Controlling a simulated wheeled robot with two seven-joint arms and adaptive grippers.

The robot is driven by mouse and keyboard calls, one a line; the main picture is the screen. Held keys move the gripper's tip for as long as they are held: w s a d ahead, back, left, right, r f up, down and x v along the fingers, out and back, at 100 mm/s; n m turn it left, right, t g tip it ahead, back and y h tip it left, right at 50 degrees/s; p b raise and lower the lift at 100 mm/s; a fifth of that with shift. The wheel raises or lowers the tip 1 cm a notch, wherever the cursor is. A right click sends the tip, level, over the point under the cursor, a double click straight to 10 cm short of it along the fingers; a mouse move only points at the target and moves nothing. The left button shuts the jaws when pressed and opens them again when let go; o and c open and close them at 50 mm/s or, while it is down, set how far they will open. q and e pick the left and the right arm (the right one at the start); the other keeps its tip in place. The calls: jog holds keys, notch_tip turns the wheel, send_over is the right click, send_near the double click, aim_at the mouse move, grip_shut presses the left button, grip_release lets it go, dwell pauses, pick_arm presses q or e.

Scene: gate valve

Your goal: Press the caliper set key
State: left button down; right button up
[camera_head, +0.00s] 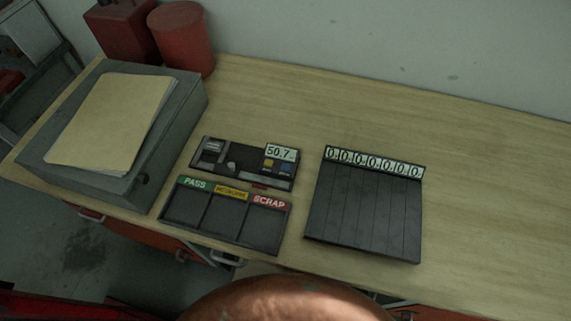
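The caliper station (244,163) is a dark flat device on the wooden bench, left of centre. Its small pale display (281,152) reads 50.7. Small keys (277,165) sit just below the display, one yellowish and one or more blue; their labels are too small to read, so I cannot tell which is the set key. A small red strip (259,186) shows at the front edge of the device. Neither of my grippers is in view.
A sorting tray (208,233) marked PASS, REWORK and SCRAP lies in front of the device. A black slotted tray (363,212) with number tags is to the right. A grey box (165,146) with folders (112,120) and red canisters (181,38) stand left. The bench's right side (490,180) is clear.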

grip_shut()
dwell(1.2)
